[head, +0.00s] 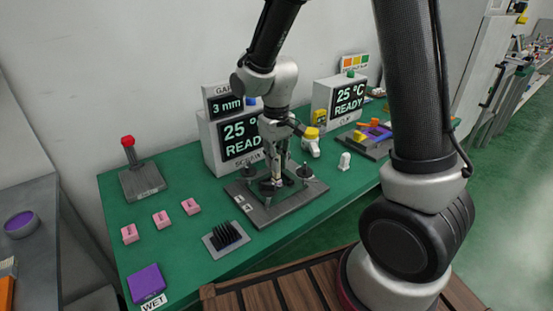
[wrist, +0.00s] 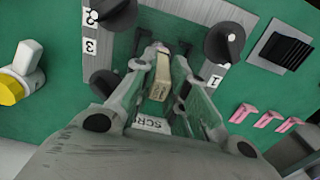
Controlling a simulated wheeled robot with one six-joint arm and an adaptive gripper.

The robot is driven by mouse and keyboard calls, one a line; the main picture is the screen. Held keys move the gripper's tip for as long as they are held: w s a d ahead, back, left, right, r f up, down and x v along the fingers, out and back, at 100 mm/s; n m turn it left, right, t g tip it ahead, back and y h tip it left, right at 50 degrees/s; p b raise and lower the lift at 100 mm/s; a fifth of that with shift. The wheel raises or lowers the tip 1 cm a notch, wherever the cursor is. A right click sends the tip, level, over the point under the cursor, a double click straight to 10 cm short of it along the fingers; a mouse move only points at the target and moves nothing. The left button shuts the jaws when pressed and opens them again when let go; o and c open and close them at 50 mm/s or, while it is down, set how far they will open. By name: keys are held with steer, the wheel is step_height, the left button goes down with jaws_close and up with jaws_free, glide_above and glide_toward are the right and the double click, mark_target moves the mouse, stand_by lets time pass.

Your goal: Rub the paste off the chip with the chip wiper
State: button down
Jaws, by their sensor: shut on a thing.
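My gripper (wrist: 158,70) is shut on a tan piece (wrist: 160,88), which shows between the fingers in the wrist view. I cannot tell whether this piece is the chip wiper. In the head view my gripper (head: 275,178) points down over the grey fixture plate (head: 262,212), which has dark round knobs at its corners. The knobs and numbered labels (wrist: 90,46) also show in the wrist view. A small pinkish spot lies just past the fingertips there. The chip and its paste are not clearly visible; the fingers and the arm hide the middle of the plate.
A black finned block (head: 226,237) and several pink pieces (head: 161,218) are left of the plate. A purple pad (head: 146,283), labelled WET, lies at the near left corner. A red-knobbed lever (head: 129,150) stands behind. Display boxes (head: 234,133) stand at the back. A yellow-and-white item (head: 311,143) stands to the right.

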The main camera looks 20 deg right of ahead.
steer(key=shift+f, duration=0.3)
stand_by(0.5)
steer(key=shift+w+d+r, duration=0.15)
steer(key=shift+w+d, duration=0.3)
steer(key=shift+d, duration=0.25)
steer(key=shift+s+a, duration=0.25)
steer(key=shift+a, duration=0.5)
steer(key=shift+s+a, duration=0.2)
steer(key=shift+a, duration=0.5)
steer(key=shift+d, duration=1.55)
steer(key=shift+s+a+f, duration=0.1)
steer(key=shift+s+a, duration=0.15)
steer(key=shift+a, duration=0.45)
steer(key=shift+s+a+f, duration=0.1)
steer(key=shift+s+a, duration=0.1)
steer(key=shift+a, duration=0.5)
steer(key=shift+w+d, duration=0.4)
steer(key=shift+d, duration=0.2)
steer(key=shift+w+d, duration=0.4)
steer(key=shift+d, duration=0.2)
steer(key=shift+s+a, duration=0.2)
steer(key=shift+a, duration=0.45)
steer(key=shift+s+a, duration=0.2)
steer(key=shift+a, duration=0.45)
